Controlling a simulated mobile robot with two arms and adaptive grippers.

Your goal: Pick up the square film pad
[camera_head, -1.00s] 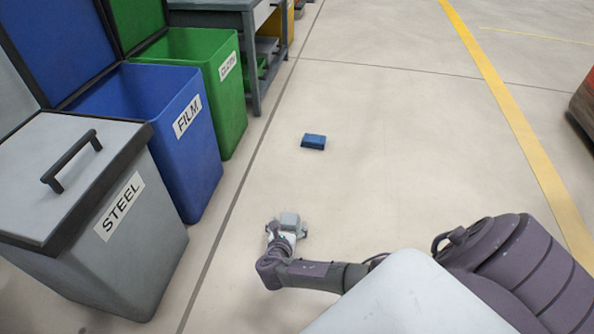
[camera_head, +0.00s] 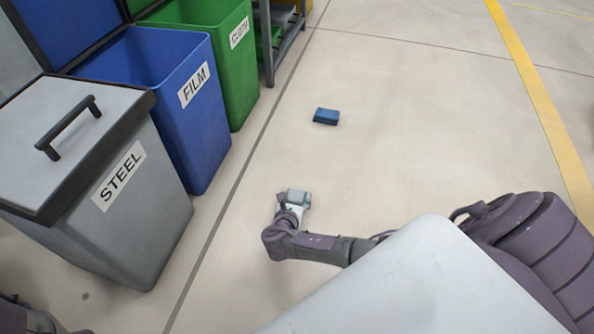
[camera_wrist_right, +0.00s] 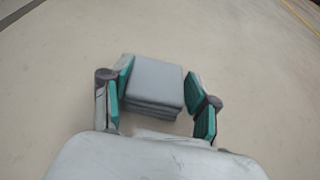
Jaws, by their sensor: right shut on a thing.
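A light grey, square, layered pad (camera_wrist_right: 152,83) sits between the green-lined fingers of my right gripper (camera_wrist_right: 158,95) in the right wrist view. My right gripper is shut on it. A small slit of floor seems to show beside the right finger in that view. In the head view my right gripper (camera_head: 296,199) holds the grey pad (camera_head: 299,197) low over the floor, centre-left; whether the pad touches the floor cannot be told. My left gripper is not in view.
A blue folded piece (camera_head: 326,116) lies on the floor farther ahead. On the left stand a grey STEEL bin (camera_head: 150,215) with its lid shut, an open blue FILM bin (camera_head: 205,130) and an open green CLOTH bin (camera_head: 240,75). The floor to the right is clear.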

